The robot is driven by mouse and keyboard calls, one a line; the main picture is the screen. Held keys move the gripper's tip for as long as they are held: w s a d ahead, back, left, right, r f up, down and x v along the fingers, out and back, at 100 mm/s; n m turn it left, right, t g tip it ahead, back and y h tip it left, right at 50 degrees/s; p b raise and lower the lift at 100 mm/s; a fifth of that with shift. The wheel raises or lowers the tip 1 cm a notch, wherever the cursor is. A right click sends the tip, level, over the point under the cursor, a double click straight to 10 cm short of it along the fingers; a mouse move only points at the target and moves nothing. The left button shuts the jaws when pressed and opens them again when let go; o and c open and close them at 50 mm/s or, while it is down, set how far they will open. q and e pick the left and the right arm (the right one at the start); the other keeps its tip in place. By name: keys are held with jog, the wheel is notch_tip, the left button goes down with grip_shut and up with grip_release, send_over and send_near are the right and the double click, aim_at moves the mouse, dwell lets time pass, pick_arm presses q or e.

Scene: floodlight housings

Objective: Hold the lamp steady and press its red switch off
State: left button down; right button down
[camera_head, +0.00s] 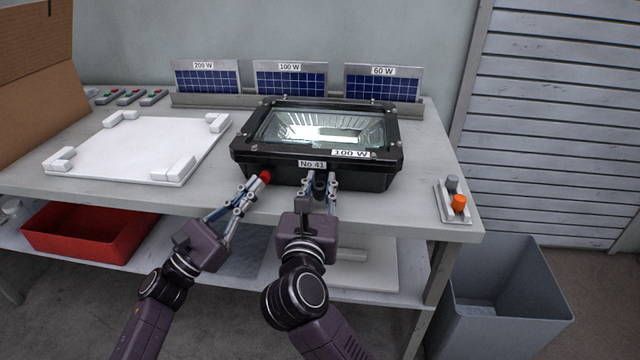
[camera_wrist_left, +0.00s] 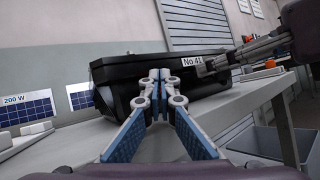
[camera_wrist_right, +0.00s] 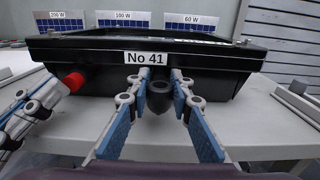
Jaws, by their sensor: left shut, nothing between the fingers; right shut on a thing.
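The lamp (camera_head: 325,131), a black floodlight housing marked "No 41" and "100 W", lies glass up on the table. It also shows in the left wrist view (camera_wrist_left: 125,72) and right wrist view (camera_wrist_right: 210,62). Its red switch (camera_head: 265,175) sticks out of the front face, left of the label; the right wrist view shows it too (camera_wrist_right: 74,81). My left gripper (camera_head: 259,182) is shut and empty, fingertips at the switch; I cannot tell whether they touch. The switch is hidden in the left wrist view. My right gripper (camera_wrist_right: 157,82) is shut on a black stub (camera_wrist_right: 158,98) below the label.
A white tray with corner blocks (camera_head: 135,148) lies left of the lamp. Solar panels (camera_head: 290,82) marked 200 W, 100 W and 60 W stand behind. A small holder with grey and orange buttons (camera_head: 458,203) sits at the right edge. A grey bin (camera_head: 510,310) stands below right.

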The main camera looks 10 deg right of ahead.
pick_arm(q)
jog(key=shift+w+d, duration=0.15)
jog(key=shift+w, duration=0.25)
dwell(0.6)
jog(key=shift+s, duration=0.1)
jog(key=shift+s+a, duration=0.25)
jog(key=shift+s, duration=0.4)
jog(key=s+a, duration=0.2)
jog(key=s, duration=0.3)
jog(key=shift+s, duration=0.35)
pick_arm(e)
jog(key=c, duration=1.7)
grip_release()
jog(key=shift+o, duration=0.2)
